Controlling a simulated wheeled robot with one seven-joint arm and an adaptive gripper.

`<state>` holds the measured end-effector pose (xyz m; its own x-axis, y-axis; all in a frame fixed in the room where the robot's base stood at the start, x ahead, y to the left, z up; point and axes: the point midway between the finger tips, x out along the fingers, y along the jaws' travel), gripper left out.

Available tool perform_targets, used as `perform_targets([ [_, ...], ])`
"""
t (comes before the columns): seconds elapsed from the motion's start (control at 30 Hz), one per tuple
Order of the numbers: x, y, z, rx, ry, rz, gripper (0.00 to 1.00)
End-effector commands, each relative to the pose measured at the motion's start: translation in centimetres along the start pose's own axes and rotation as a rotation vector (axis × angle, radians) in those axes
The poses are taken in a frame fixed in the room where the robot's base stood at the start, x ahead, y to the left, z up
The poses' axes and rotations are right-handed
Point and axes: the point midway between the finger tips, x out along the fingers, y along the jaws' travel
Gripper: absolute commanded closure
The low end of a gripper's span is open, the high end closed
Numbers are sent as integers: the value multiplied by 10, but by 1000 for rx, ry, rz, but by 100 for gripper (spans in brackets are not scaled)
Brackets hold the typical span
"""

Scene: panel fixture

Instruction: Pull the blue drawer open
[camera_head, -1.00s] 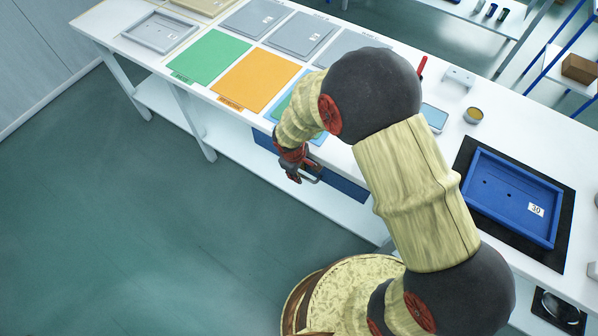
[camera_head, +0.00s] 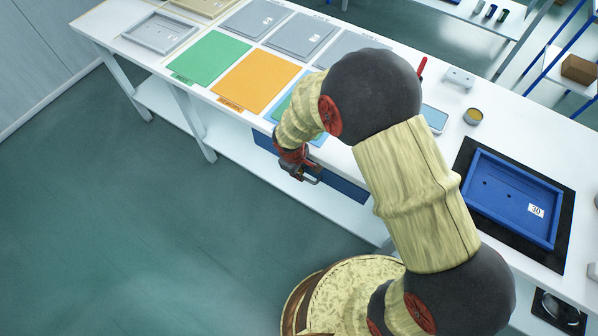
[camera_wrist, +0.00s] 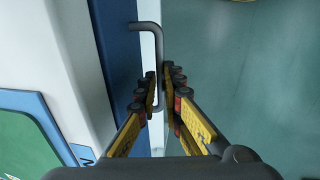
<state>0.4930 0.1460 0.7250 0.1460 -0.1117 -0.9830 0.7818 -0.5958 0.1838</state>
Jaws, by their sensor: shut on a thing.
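The blue drawer (camera_head: 346,187) is under the front edge of the white table, partly hidden behind my arm in the head view. Its blue front (camera_wrist: 120,55) also shows in the wrist view, with a grey bar handle (camera_wrist: 150,27) standing out from it. My gripper (camera_wrist: 163,95) is around the handle's bar, one finger on the drawer side and the other on the outer side, shut on it. In the head view my gripper (camera_head: 298,170) is in front of the drawer. The drawer front looks close to the table's edge.
Green (camera_head: 208,57) and orange (camera_head: 257,82) mats and grey panels (camera_head: 301,36) lie on the white table. A blue tray (camera_head: 510,200) marked 30 sits on a black mat at the right. A lower white shelf runs below. The floor in front is clear.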

Motion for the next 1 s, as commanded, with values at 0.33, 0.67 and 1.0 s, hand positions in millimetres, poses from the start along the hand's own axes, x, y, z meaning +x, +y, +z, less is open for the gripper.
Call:
perform_targets([
  [0.33, 0, 0, 0, 0, 0, 0, 100],
  [0.67, -6, -35, -1, -4, 1, 0, 100],
  [1.0, -22, -123, -3, -9, 4, 1, 100],
])
